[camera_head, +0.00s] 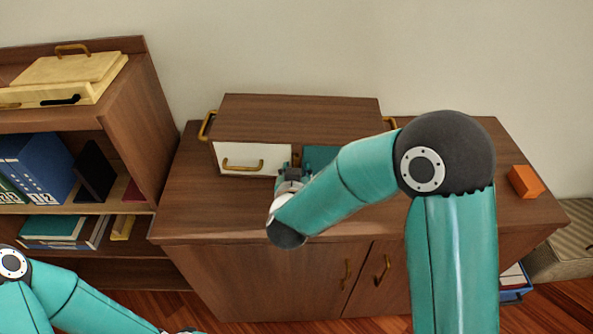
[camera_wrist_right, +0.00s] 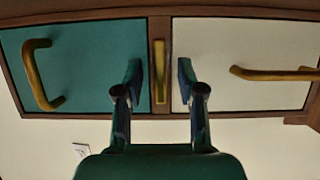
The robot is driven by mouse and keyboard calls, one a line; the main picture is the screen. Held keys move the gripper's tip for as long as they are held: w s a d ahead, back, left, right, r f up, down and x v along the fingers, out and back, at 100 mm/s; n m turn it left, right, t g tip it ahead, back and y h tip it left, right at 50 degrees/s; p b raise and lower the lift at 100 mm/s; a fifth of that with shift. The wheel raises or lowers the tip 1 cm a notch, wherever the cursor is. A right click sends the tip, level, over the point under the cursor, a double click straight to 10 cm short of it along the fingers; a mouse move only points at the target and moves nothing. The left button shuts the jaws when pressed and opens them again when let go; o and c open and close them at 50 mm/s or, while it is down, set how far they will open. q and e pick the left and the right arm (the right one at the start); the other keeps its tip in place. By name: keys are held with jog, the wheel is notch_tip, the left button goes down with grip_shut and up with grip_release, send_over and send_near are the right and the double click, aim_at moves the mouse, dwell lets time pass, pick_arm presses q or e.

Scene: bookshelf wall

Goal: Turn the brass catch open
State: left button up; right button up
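The brass catch (camera_wrist_right: 160,72) is a narrow upright bar on the wooden post between a teal front (camera_wrist_right: 90,70) and a white front (camera_wrist_right: 240,60) of the small wooden cabinet (camera_head: 300,118). My right gripper (camera_wrist_right: 160,80) is open in the right wrist view, one finger on each side of the catch, with gaps to both. In the head view my right gripper (camera_head: 290,176) is at the cabinet's front and hides most of the catch. I cannot tell its exact distance from the post. My left gripper (camera_head: 186,332) barely shows at the bottom edge.
Brass handles stand out from the white front (camera_head: 243,165) and teal front (camera_wrist_right: 38,75). The cabinet stands on a wooden sideboard (camera_head: 190,215); an orange block (camera_head: 525,182) lies at its right. A bookshelf (camera_head: 150,110) stands left. The sideboard top left of the cabinet is clear.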

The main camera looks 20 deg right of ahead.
jog(key=v, duration=1.2)
jog(key=shift+s+f, duration=0.1)
jog(key=shift+f, duration=0.05)
